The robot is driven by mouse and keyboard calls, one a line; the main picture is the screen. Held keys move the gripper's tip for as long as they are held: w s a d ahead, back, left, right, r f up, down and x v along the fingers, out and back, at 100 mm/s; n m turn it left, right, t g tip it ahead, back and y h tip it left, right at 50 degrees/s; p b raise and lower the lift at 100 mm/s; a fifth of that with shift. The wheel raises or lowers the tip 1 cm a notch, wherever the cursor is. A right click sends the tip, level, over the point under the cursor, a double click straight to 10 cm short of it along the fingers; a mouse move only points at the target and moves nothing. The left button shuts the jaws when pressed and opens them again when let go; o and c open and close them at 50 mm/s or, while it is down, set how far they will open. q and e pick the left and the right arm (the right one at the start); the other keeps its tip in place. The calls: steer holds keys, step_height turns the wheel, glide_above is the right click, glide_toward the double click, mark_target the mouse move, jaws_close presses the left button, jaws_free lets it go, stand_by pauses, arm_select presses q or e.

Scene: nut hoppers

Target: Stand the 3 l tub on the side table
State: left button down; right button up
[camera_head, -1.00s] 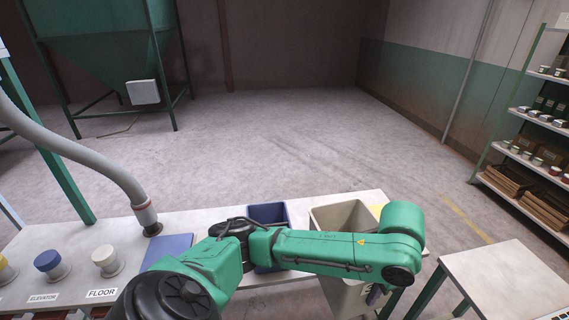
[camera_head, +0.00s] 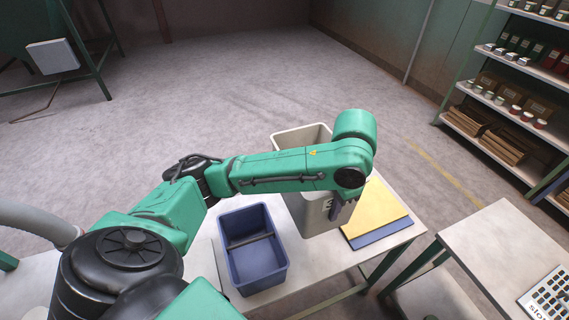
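A tall grey-beige tub (camera_head: 315,215) shows behind my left forearm, upright. A dark figure on its front is partly covered, so I cannot read its size. My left gripper (camera_head: 342,207) is at the tub's near right side. One dark finger shows against the wall; the tub appears held, with the grip largely hidden by the wrist. I cannot tell if its base touches the bench. A smaller blue tub (camera_head: 240,272) with a bar across its inside stands nearer on the bench. The side table (camera_head: 490,240) is at the right. My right gripper is out of view.
A yellow mat (camera_head: 376,207) and a blue mat (camera_head: 385,233) lie on the white bench (camera_head: 310,270), right of the grey-beige tub. A keypad-like panel (camera_head: 548,298) occupies the side table's near right corner; the rest is bare. Shelves (camera_head: 520,120) stand behind.

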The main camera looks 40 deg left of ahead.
arm_select(q)
step_height(320, 180, down, 20)
steer(key=d, duration=0.1)
steer(key=shift+s+d+r+p, duration=0.25)
steer(key=shift+s+p, duration=0.1)
steer(key=shift+s, duration=0.1)
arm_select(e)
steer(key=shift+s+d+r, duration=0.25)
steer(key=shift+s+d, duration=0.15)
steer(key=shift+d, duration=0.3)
arm_select(q)
steer(key=c, duration=1.3)
jaws_free()
steer(key=shift+f, duration=0.1)
steer(key=shift+o, duration=1.2)
steer(key=shift+s+d, duration=0.1)
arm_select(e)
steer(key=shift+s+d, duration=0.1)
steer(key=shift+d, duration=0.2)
arm_select(q)
step_height(320, 180, up, 12)
steer(key=b, duration=0.1)
steer(key=shift+b, duration=0.35)
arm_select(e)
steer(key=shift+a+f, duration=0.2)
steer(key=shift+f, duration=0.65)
